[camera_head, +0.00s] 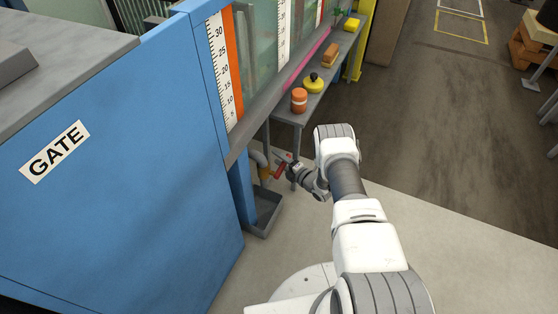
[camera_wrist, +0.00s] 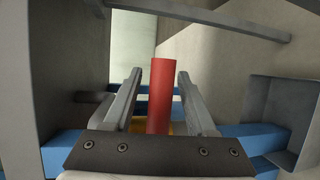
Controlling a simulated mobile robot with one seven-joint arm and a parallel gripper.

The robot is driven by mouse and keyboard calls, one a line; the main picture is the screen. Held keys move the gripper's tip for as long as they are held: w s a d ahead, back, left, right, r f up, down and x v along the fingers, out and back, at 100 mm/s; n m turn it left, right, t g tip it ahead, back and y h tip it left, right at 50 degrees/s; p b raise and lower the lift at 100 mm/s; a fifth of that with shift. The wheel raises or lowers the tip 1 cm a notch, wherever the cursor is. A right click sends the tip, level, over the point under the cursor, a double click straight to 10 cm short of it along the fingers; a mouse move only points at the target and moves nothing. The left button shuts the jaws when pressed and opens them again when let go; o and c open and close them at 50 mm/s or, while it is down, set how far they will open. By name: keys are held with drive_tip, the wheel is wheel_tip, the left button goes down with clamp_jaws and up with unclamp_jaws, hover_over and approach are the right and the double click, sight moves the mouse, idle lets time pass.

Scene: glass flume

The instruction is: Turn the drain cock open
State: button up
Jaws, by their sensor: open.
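The drain cock shows as a red lever handle (camera_head: 280,171) on a brass-coloured valve body (camera_head: 264,173), low down beside the blue gate housing. In the wrist view the red handle (camera_wrist: 162,95) stands between the two fingers of my gripper (camera_wrist: 157,88). The valve body is mostly hidden behind the handle and my gripper in the wrist view. I cannot tell whether a finger touches the handle.
A grey drain tray (camera_head: 264,212) sits on the floor below the valve.

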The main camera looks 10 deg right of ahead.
clamp_jaws()
idle(1.4)
